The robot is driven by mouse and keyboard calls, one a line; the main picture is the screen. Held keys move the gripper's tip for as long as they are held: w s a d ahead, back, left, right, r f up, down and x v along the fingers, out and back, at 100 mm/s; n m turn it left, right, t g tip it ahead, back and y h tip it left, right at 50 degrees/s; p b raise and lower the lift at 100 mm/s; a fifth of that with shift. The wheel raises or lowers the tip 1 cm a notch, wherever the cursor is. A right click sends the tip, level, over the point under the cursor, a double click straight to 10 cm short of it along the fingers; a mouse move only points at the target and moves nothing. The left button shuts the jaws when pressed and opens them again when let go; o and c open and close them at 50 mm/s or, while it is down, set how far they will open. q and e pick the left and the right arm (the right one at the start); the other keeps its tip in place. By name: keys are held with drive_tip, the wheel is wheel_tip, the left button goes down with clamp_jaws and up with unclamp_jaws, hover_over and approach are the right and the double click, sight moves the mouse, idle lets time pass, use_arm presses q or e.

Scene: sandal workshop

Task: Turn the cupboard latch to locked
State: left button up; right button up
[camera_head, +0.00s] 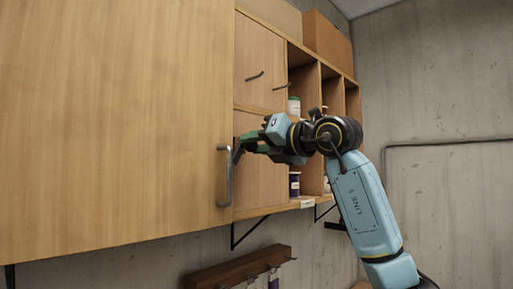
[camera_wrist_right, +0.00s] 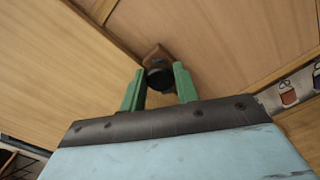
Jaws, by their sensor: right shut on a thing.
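The cupboard (camera_head: 110,110) is a light wood wall unit, with a large door panel filling the left of the head view. In the wrist view, a dark round latch (camera_wrist_right: 159,78) sits on a small wooden block between my right gripper's green fingers. My right gripper (camera_wrist_right: 160,82) is shut on this latch. In the head view my right gripper (camera_head: 246,147) reaches left to the front of the cupboard, beside the metal bar handle (camera_head: 225,175). The gripper mostly hides the latch there, so its turn angle is hard to tell. My left gripper is not in view.
Open shelves to the right hold jars (camera_head: 294,184). A wooden hook rail (camera_head: 235,269) is on the wall below. The concrete wall (camera_head: 450,90) at the right is mostly bare, with a pipe.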

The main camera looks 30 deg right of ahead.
drive_tip(key=m+b, duration=0.1)
drive_tip(key=m, duration=0.4)
drive_tip(key=shift+d+m+b, duration=0.1)
drive_tip(key=shift+m+b, duration=0.2)
drive_tip(key=m+b, duration=0.1)
drive_tip(key=m, duration=0.4)
drive_tip(key=shift+m+b, duration=0.35)
drive_tip(key=shift+m, duration=0.05)
drive_tip(key=o, duration=0.9)
drive_tip(key=shift+f, duration=0.1)
drive_tip(key=shift+o, duration=0.2)
drive_tip(key=shift+s, duration=0.1)
